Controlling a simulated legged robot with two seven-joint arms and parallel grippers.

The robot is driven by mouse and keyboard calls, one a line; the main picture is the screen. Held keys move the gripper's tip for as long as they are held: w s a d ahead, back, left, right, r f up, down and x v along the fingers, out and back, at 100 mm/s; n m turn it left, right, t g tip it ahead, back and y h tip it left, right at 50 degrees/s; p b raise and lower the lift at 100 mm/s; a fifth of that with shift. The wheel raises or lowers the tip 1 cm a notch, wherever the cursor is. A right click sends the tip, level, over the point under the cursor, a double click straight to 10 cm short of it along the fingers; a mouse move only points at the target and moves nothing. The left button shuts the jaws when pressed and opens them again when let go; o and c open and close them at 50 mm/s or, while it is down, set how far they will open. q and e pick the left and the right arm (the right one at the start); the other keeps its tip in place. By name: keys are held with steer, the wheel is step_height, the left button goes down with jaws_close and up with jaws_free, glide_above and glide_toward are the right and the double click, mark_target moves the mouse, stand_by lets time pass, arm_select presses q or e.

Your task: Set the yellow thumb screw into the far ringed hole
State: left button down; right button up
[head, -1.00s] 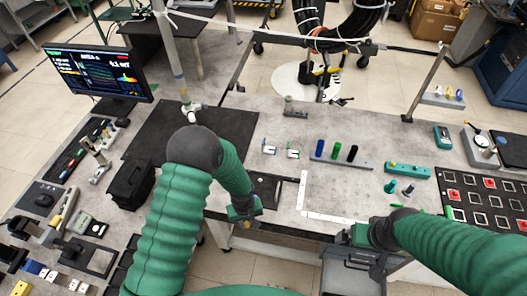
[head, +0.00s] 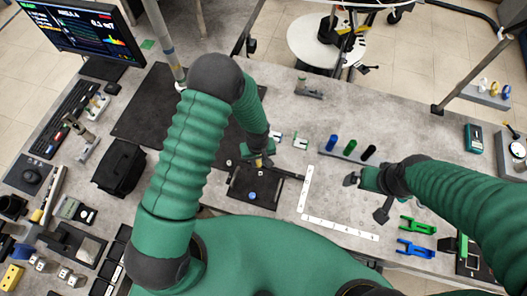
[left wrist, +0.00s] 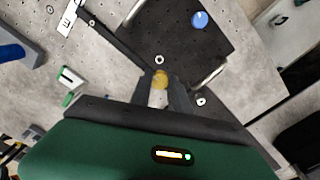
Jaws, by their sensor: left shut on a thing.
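My left gripper (head: 259,163) is shut on the yellow thumb screw (left wrist: 160,78), which shows between the fingertips in the left wrist view. The gripper is over the upper edge of a dark plate (head: 240,188). Two pale ringed holes show in the left wrist view: one (left wrist: 158,60) just beyond the screw and another (left wrist: 201,101) to the right of the fingers, farther from the blue knob (left wrist: 199,19). The screw's tip is hidden, so I cannot tell its height above the plate. My right gripper (head: 367,194) is over the table at right, its jaws unclear.
A white angled ruler (head: 307,190) lies right of the plate. A rack with blue, green and black pegs (head: 350,153) stands behind it. Green (head: 417,225) and blue (head: 415,248) forked pieces lie at lower right. A black box (head: 120,167) is at left.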

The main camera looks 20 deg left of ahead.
mark_target(257, 165)
arm_select(q)
steer(key=shift+s+a+f+b, duration=0.15)
steer(key=shift+s+f+b, duration=0.35)
steer(key=shift+s, duration=0.3)
steer(key=shift+d+f+b, duration=0.2)
steer(key=shift+f+b, duration=0.15)
steer(key=shift+f, duration=0.15)
steer(key=shift+w+d+f, duration=0.5)
steer(key=shift+w+d, duration=0.1)
steer(key=shift+w, duration=0.25)
steer(key=shift+d, duration=0.1)
steer(key=shift+s+a+r, duration=0.2)
steer(key=shift+s+a, duration=0.25)
steer(key=shift+s, duration=0.1)
steer(key=shift+s+a, duration=0.35)
steer(key=shift+a, duration=0.15)
steer(key=shift+w+a, duration=0.1)
steer(key=shift+w+f, duration=0.15)
steer(key=shift+w, duration=0.05)
steer(key=shift+d, duration=0.7)
arm_select(e)
steer(key=shift+s+d+f, duration=0.2)
steer(key=shift+s+f, duration=0.2)
steer(key=shift+f, duration=0.1)
steer(key=shift+s+d+f, duration=0.2)
steer(key=shift+s+f, duration=0.15)
steer(key=shift+f, duration=0.15)
